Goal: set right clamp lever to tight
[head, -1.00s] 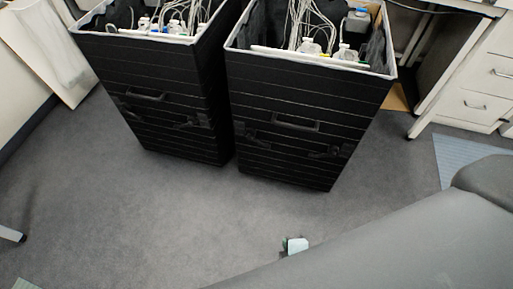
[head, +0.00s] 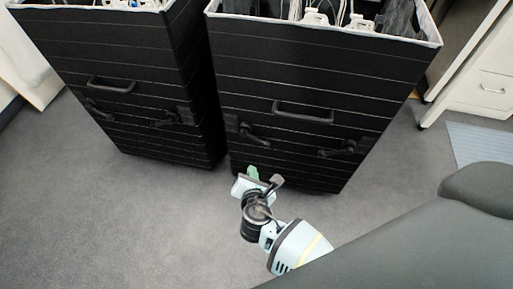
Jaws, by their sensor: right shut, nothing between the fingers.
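Two tall black boxes stand side by side, each with a bar handle and two black clamp levers on its front. On the right box (head: 300,85), the right clamp lever (head: 340,150) lies below and right of the handle (head: 303,112). The left lever (head: 256,134) of that box slants down to the right. The left box (head: 125,60) has levers at left (head: 98,108) and right (head: 170,119). I cannot tell tight from loose by sight. My right gripper (head: 264,180) is shut and empty, low before the right box, below its left lever. My left gripper is not in view.
A large dark grey rounded surface (head: 420,235) fills the lower right. White drawers (head: 490,85) stand at the right. A white panel (head: 30,65) leans at the upper left. Grey floor (head: 100,220) is clear in front of the left box.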

